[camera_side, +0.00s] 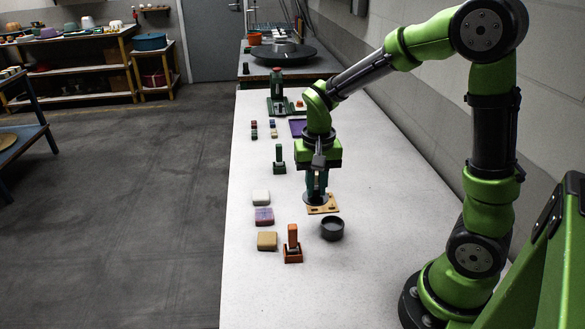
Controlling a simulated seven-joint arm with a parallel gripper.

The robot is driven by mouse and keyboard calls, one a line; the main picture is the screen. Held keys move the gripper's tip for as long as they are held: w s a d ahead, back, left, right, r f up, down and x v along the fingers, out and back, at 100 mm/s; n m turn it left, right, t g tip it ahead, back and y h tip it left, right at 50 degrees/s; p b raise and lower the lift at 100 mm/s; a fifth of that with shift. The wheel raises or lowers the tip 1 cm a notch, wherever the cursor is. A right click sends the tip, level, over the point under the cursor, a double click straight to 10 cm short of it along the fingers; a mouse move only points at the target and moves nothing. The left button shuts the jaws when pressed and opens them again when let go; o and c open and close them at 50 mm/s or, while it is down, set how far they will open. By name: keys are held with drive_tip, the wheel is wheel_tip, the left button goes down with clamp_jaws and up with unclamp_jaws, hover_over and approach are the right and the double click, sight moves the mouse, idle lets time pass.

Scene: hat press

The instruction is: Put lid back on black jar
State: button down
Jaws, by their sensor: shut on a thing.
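A black, round, open jar (332,230) stands upright on the white table, near the front of the work. My gripper (316,193) points down a little behind and to the left of the jar. It is shut on a dark, flat, round lid (313,200), which is small and partly hidden by the fingers. The lid is over or on a tan wooden board (330,209) with dark slots. I cannot tell whether it touches the board. The lid is apart from the jar.
An orange stand (293,250) is left of the jar. A dark green stand (279,160) and a purple tray (298,128) are farther back. The table's right side is clear.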

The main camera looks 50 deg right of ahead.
drive_tip(key=shift+s+d+f, duration=0.35)
drive_tip(key=shift+s+f, duration=0.35)
drive_tip(key=shift+f, duration=0.35)
drive_tip(key=shift+s+d+f, duration=0.35)
drive_tip(key=shift+s+f, duration=0.3)
drive_tip(key=shift+f, duration=0.4)
drive_tip(key=shift+s+d+f, duration=0.35)
drive_tip(key=shift+s+f, duration=0.35)
drive_tip(key=shift+f, duration=0.35)
drive_tip(key=shift+f, duration=0.2)
drive_tip(key=c, duration=0.5)
unclamp_jaws()
drive_tip(key=shift+r, duration=0.1)
wheel_tip(320, 180, up, 7)
idle(1.0)
